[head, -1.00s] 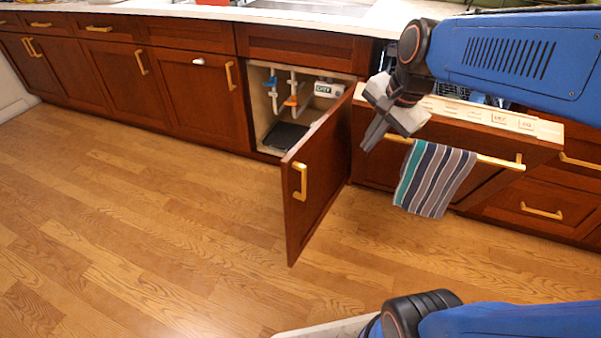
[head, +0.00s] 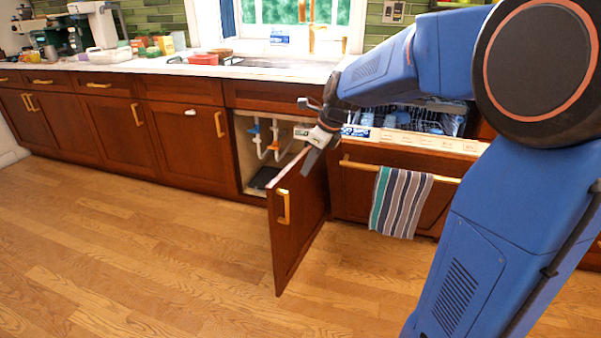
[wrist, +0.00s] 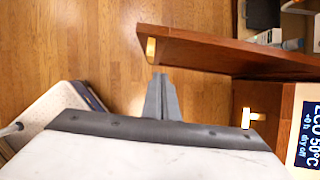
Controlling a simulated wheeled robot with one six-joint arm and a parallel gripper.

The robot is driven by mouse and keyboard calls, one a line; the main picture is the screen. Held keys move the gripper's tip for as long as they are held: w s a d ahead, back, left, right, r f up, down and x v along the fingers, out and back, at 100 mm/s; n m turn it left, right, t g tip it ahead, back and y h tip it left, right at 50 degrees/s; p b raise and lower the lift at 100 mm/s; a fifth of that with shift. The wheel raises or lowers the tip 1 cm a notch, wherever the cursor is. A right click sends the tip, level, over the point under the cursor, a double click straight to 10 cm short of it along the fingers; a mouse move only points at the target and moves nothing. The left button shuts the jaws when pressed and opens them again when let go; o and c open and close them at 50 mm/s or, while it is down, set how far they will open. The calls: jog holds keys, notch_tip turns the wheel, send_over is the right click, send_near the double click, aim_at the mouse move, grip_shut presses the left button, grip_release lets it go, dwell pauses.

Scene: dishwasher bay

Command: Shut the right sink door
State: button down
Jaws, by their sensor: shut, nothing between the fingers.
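The right sink door (head: 302,215) is a red-brown wooden panel standing well open, hinged on its right, its free edge swung out into the room. Its gold handle (head: 283,206) is on the outer face. The open sink cabinet (head: 246,150) shows pipes inside. My gripper (head: 310,168) is shut and empty, tips down, at the door's top edge. In the wrist view my gripper (wrist: 160,80) is on the outer-face side of the door (wrist: 225,50), close to the handle (wrist: 151,48). I cannot tell whether it touches the door.
The dishwasher (head: 400,140) to the right is partly open, with a striped towel (head: 400,202) on its handle. Its display (wrist: 308,135) shows in the wrist view. The closed left sink door (head: 193,150) is beside the opening. The wooden floor (head: 150,260) in front is clear.

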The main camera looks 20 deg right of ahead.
aim_at(287, 182)
jog(key=shift+w+a+f, duration=0.85)
jog(key=shift+f, duration=0.45)
jog(key=shift+w+a+f, duration=0.8)
jog(key=shift+a+f, duration=0.05)
jog(key=shift+f, duration=0.45)
jog(key=shift+w+a+f, duration=0.85)
jog(key=shift+f, duration=0.45)
jog(key=shift+a, duration=0.1)
